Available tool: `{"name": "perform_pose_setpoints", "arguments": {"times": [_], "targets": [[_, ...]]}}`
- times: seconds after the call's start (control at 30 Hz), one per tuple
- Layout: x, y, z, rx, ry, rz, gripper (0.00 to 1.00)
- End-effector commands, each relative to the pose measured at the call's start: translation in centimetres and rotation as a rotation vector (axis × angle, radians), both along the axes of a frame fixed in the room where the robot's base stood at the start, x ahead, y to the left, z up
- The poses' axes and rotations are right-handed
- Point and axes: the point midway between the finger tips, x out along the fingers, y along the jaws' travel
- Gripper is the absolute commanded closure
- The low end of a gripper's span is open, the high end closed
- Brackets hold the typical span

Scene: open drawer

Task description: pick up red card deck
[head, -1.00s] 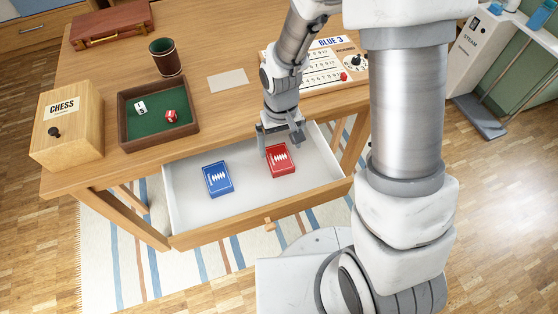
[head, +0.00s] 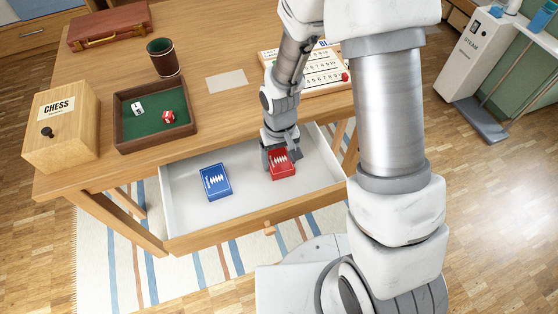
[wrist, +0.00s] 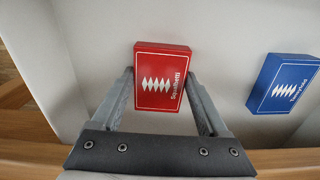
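The red card deck (head: 283,165) lies flat in the open drawer, right of its middle, partly hidden by my gripper in the head view. In the wrist view the red deck (wrist: 161,78) lies between my fingertips, with its printed face up. My gripper (head: 280,157) is down in the drawer at the deck. In the wrist view my gripper (wrist: 160,80) has its fingers spread, one on each side of the deck's lower part. A narrow gap seems to show on each side; contact is hard to judge.
A blue card deck (head: 215,181) lies left of the red one in the white drawer (head: 245,205). The drawer walls stand close around. On the table are a dice tray (head: 188,128), a chess box (head: 75,140), a cup (head: 165,65) and a score board (head: 325,75).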

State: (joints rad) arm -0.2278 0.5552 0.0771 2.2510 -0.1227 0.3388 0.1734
Motion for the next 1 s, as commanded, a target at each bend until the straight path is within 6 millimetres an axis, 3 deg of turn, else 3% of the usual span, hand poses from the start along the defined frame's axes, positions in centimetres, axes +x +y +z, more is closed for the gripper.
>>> {"name": "perform_pose_setpoints", "arguments": {"times": [0.03, 0.23, 0.63, 0.87, 1.0], "targets": [[0.0, 0.0, 0.0, 0.0, 0.0, 0.0, 0.45], [0.0, 0.0, 0.0, 0.0, 0.0, 0.0, 0.81], [0.0, 0.0, 0.9, 0.0, -0.001, -0.001, 0.82], [0.1, 0.0, 4.9, 0.002, -0.005, -0.002, 0.82], [0.4, -2.8, 6.0, 0.0, -0.001, -0.008, 0.82]]}}
